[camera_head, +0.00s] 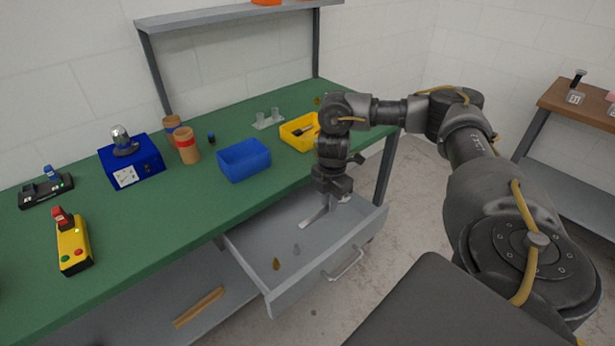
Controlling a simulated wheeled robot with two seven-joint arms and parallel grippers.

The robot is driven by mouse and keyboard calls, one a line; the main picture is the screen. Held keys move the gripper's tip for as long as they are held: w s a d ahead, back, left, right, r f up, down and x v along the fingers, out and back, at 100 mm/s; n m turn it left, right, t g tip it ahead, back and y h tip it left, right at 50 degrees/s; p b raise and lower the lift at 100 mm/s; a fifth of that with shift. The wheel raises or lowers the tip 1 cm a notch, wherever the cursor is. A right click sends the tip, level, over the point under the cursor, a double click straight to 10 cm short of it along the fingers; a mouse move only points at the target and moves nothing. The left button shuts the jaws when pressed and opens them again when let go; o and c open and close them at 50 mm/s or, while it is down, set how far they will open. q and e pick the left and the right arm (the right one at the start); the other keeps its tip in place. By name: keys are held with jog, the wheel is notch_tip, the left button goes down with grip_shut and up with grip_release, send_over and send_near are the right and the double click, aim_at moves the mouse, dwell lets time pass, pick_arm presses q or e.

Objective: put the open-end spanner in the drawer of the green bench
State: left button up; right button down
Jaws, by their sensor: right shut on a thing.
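The open-end spanner (313,217) is a flat, light grey metal bar. It shows below my right gripper (338,198), which is shut on its far end. The gripper points down into the open drawer (257,262) of the green bench (212,206). The spanner is inside the drawer's outline; I cannot tell whether it touches the drawer floor. The fingertips are partly hidden by the gripper body. The drawer is grey, pulled out, with a handle (345,264) on its front. My left gripper is not in view.
A small brown oval item (276,264) lies in the drawer. A blue bin (244,160) and a yellow bin (298,132) stand on the bench. A yellow control box (73,248) is at the left. A brown table (575,103) stands at the right.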

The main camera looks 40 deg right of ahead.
jog(key=w+f, duration=0.2)
jog(key=w+a+f, duration=0.1)
jog(key=f, duration=0.1)
jog(key=w+a+f, duration=0.1)
jog(key=w+f, duration=0.1)
jog(key=shift+w+a+f, duration=0.1)
jog(key=shift+w+f, duration=0.15)
jog(key=shift+w, duration=0.1)
notch_tip(320, 180, down, 2)
jog(key=shift+f+p, duration=0.1)
jog(key=shift+p, duration=0.35)
jog(key=shift+f, duration=0.35)
jog(key=shift+f, duration=0.1)
jog(key=c, duration=1.4)
grip_release()
jog(key=shift+o, duration=0.2)
